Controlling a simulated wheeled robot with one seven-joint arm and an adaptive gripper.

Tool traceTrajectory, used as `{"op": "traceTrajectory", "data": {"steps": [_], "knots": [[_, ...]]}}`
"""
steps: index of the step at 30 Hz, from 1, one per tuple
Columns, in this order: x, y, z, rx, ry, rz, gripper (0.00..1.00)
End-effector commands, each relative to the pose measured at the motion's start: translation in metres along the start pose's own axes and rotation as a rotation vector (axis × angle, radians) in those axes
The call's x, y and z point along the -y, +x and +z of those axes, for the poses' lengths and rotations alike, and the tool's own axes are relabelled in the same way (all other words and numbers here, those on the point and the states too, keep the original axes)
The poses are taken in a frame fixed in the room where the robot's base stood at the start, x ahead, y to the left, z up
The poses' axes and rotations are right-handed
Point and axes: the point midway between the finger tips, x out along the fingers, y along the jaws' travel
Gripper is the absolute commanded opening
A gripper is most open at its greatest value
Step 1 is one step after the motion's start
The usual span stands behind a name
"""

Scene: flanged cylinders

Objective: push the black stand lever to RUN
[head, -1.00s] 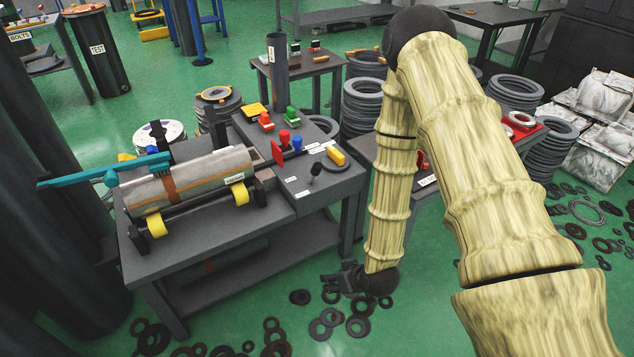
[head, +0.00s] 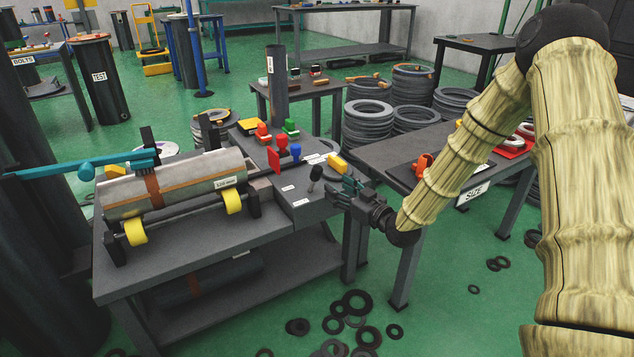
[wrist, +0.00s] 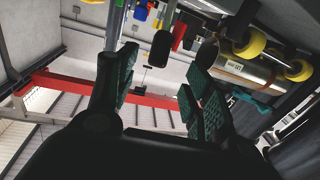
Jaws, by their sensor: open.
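The black stand lever (head: 315,178) stands up from the near right part of the grey bench top, with small white labels beside it. My gripper (head: 346,192) is just right of the lever at the bench's right edge, fingers pointing left toward it. The gripper is open and holds nothing. In the wrist view, which looks upside down, a dark rounded knob (wrist: 160,48), apparently the lever's, shows beyond the spread fingers (wrist: 158,85). I cannot tell whether a finger touches it. The label wording is too small to read.
Red (head: 282,145) and blue (head: 296,151) knobs and a yellow block (head: 337,162) stand behind the lever. A metal cylinder (head: 178,182) lies on yellow rollers to the left. The SIZE table (head: 388,152) is right of the gripper. Rings lie on the floor.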

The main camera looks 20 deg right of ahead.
Motion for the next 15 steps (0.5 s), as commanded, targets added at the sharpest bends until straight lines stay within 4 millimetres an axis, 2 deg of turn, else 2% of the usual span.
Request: {"op": "traceTrajectory", "data": {"steps": [5, 15], "knots": [[-0.001, 0.012, -0.001, -0.005, -0.003, -0.001, 0.51], [0.0, 0.065, 0.001, -0.004, -0.003, -0.001, 0.51]]}}
